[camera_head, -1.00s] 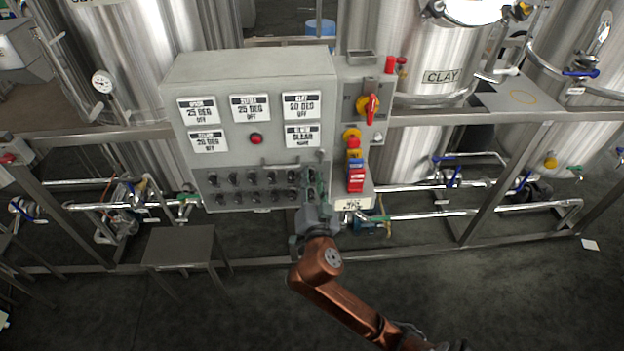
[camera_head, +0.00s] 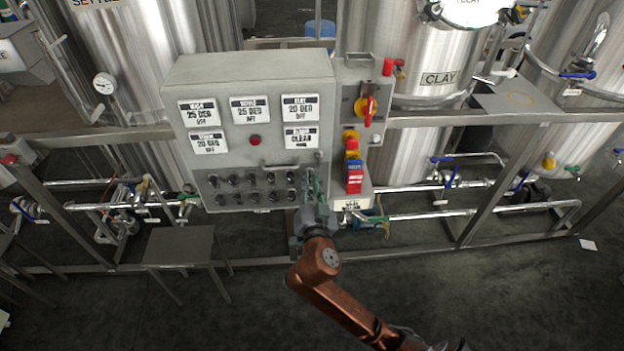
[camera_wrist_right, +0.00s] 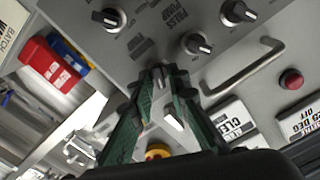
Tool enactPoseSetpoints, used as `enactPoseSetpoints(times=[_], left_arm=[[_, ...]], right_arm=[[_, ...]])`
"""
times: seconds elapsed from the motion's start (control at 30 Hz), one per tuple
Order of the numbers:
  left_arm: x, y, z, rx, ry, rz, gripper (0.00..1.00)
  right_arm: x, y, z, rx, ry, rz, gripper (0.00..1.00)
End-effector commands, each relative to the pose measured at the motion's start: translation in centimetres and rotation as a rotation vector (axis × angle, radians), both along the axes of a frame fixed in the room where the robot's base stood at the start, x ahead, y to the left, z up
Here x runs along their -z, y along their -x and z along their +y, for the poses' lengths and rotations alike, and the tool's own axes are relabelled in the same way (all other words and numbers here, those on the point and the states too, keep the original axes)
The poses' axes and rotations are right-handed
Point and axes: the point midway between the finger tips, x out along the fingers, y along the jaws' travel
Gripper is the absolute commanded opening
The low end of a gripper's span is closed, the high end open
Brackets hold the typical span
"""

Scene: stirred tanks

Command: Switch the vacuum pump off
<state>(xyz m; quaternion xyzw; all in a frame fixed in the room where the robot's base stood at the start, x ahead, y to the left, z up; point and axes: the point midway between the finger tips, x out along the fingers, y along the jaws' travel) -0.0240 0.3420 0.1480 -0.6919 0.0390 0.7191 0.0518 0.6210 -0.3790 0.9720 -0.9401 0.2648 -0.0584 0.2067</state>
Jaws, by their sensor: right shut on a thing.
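The grey control cabinet (camera_head: 250,145) stands in the middle of the head view, with two rows of black rotary knobs (camera_head: 250,188) on its lower panel. My right gripper (camera_head: 312,180) reaches the right end of these rows. In the right wrist view my gripper (camera_wrist_right: 163,78) has its green fingers close together at the panel, shut on a selector knob that the fingers mostly hide. A label (camera_wrist_right: 141,45) beside the fingertips is too blurred to read surely. Free knobs with white pointers (camera_wrist_right: 197,44) sit nearby. My left gripper is not in view.
A metal handle bar (camera_wrist_right: 245,70) and a red button (camera_wrist_right: 291,79) stick out near the gripper. A side panel carries a red and yellow switch (camera_head: 367,108) and red and blue blocks (camera_head: 355,178). Steel tanks stand behind; a small table (camera_head: 178,246) stands at left.

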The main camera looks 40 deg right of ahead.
Motion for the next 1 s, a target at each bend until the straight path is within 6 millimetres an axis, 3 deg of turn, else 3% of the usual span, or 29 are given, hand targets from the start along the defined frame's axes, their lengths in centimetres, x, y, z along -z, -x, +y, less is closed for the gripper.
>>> enactPoseSetpoints(times=[0.07, 0.6, 1.0], left_arm=[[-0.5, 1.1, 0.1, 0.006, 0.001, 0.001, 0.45], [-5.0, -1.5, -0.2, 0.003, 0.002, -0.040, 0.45], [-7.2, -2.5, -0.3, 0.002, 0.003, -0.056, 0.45]], right_arm=[[-0.2, 0.1, 0.0, 0.003, 0.038, 0.029, 0.00], [-0.3, 0.0, 0.1, 0.002, 0.458, 0.286, 0.00], [-0.1, -0.1, 0.2, 0.002, 0.716, 0.443, 0.00]])
